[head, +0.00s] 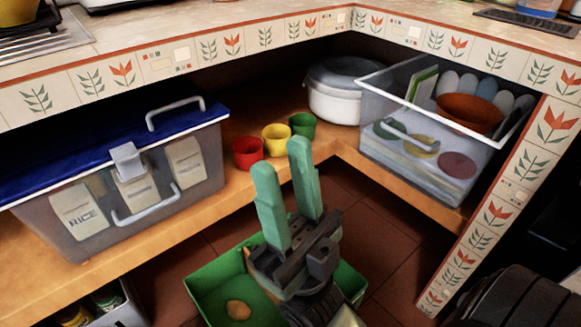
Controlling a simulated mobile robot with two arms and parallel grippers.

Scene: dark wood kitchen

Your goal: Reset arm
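My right gripper (285,170) shows in the lower middle of the head view, its two green fingers pointing up and apart with nothing between them. It stands in front of the wooden shelf, over a green crate (205,285). Part of the crate is hidden behind the gripper and its wrist. My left gripper is not in the head view.
Red (247,153), yellow (276,139) and green (303,125) cups stand on the shelf beyond the fingers. A blue-lidded bin (130,190) is at left. A clear bin (420,150) and white pot (340,95) are at right. The tiled counter edge (180,58) overhangs the shelf.

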